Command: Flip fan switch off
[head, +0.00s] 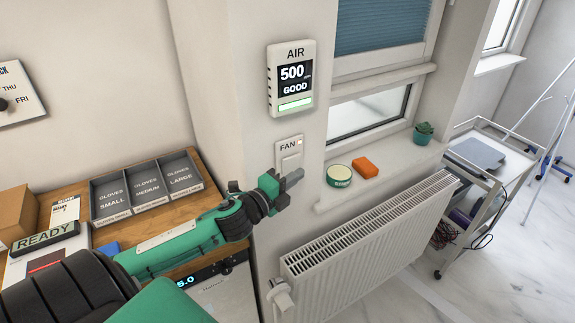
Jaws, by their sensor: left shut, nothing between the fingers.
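The fan switch (291,148) is a white wall plate labelled FAN, with a small lit indicator at its upper right. It is on the wall pillar below the air monitor. My left gripper (296,176) is shut and empty, with its tips in front of the lower part of the plate. The gripper covers some of the plate's lower part, so I cannot tell the rocker's position or whether the tips touch it. My right gripper is not in view.
An air monitor (290,78) reads 500, GOOD. The windowsill (396,165) holds a round tin (339,176), an orange block (365,167) and a plant (423,133). A radiator (365,240) is below. Glove trays (146,187) are on the wooden surface; a trolley (490,180) stands right.

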